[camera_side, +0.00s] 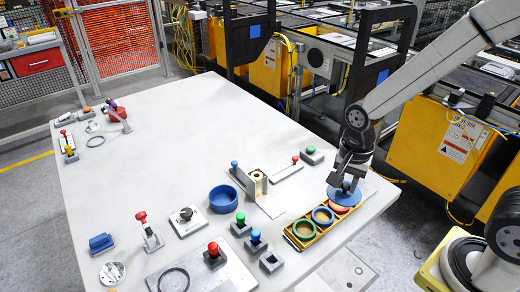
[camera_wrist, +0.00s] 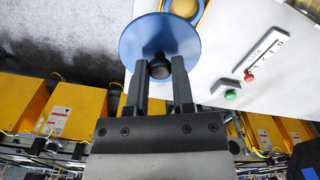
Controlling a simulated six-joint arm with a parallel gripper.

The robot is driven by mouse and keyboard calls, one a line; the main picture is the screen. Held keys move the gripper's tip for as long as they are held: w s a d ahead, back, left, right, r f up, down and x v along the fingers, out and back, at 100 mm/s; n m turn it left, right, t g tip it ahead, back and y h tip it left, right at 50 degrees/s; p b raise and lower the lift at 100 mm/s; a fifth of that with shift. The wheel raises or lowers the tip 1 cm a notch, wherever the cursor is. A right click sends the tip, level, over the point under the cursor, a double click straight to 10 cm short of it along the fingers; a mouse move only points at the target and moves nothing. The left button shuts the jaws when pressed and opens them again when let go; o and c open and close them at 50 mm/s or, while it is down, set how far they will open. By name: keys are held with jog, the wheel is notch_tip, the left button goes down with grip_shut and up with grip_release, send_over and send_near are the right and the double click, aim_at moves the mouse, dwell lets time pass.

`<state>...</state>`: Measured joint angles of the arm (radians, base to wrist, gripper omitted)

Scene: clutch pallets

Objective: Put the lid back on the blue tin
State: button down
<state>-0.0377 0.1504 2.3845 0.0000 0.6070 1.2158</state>
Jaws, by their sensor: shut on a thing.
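My gripper (camera_side: 347,182) is shut on the dark knob of a round blue lid (camera_side: 354,198). In the wrist view the knob (camera_wrist: 159,68) sits between the two fingertips, with the blue disc (camera_wrist: 160,32) beyond it. The lid is over the right end of a yellow tray (camera_side: 312,240) and partly hides a red-rimmed tin (camera_side: 338,209). The open blue tin (camera_side: 322,215) is in the tray's middle, to the lid's left. A green-rimmed tin (camera_side: 303,229) is at the left end. I cannot tell the gap beneath the lid.
A wide blue bowl (camera_side: 223,199) stands on the pale table left of the tray. A metal bracket (camera_side: 250,181), a red knob (camera_side: 214,249), a blue knob (camera_side: 255,236) and a green knob (camera_side: 240,219) stand nearby. The table's right edge is close to the tray.

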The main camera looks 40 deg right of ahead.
dwell(0.6)
jog(key=shift+w+a, duration=0.2)
jog(key=shift+w, duration=0.35)
jog(key=w+a+f, duration=0.1)
jog(key=w+a, duration=0.8)
jog(key=w, duration=0.2)
jog(key=w+a+f, duration=0.1)
jog(key=w+a, duration=0.8)
jog(key=w, duration=0.3)
jog(key=shift+w+f, duration=0.2)
jog(key=shift+f, duration=0.1)
jog(key=shift+f, duration=3.05)
jog(key=shift+f, duration=0.2)
